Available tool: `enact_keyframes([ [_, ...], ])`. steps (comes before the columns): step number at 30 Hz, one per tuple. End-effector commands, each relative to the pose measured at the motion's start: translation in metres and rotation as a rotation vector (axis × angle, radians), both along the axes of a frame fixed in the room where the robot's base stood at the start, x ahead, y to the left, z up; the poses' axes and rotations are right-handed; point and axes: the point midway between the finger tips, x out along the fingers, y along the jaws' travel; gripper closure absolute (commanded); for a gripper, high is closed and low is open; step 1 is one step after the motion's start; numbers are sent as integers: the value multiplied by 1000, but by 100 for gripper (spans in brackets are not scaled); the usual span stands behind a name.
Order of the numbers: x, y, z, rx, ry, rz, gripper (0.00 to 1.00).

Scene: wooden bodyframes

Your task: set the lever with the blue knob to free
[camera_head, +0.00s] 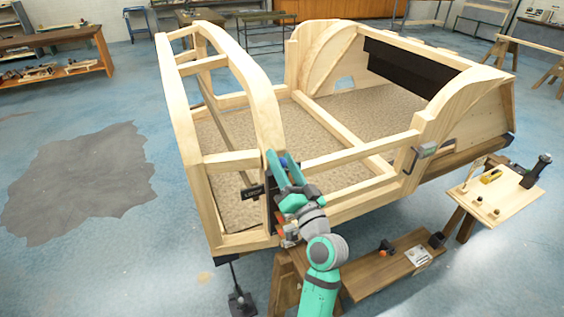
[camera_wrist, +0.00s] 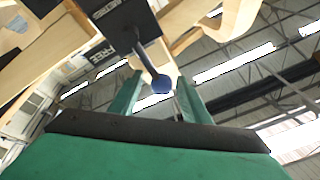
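The blue knob (camera_wrist: 162,84) sits on the end of a dark lever rod (camera_wrist: 147,64) in the wrist view. The rod comes out of a black plate (camera_wrist: 122,22) marked FREE. My gripper (camera_wrist: 158,95) is open, with one finger on each side of the knob and gaps showing between. In the head view, my gripper (camera_head: 281,160) is at the near front post of the wooden frame. A bit of the blue knob (camera_head: 284,162) shows between its fingers. A black LOCK label (camera_head: 253,190) is just left of it. I cannot tell the lever's exact setting.
The wooden bodyframe (camera_head: 225,160) surrounds my gripper with posts and rails. A second handle unit (camera_head: 424,151) is on its right side. A small board with tools (camera_head: 500,195) and a low wooden bench (camera_head: 390,265) stand at the right. The floor at left is clear.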

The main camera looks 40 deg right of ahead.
Motion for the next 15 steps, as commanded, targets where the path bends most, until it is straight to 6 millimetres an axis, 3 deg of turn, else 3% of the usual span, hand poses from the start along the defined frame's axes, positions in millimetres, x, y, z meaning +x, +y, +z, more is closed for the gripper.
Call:
enact_keyframes([
  [8, -4, 3, -2, 0, 1, 2, 57],
  [15, -37, 15, -14, 0, 4, 0, 57],
])
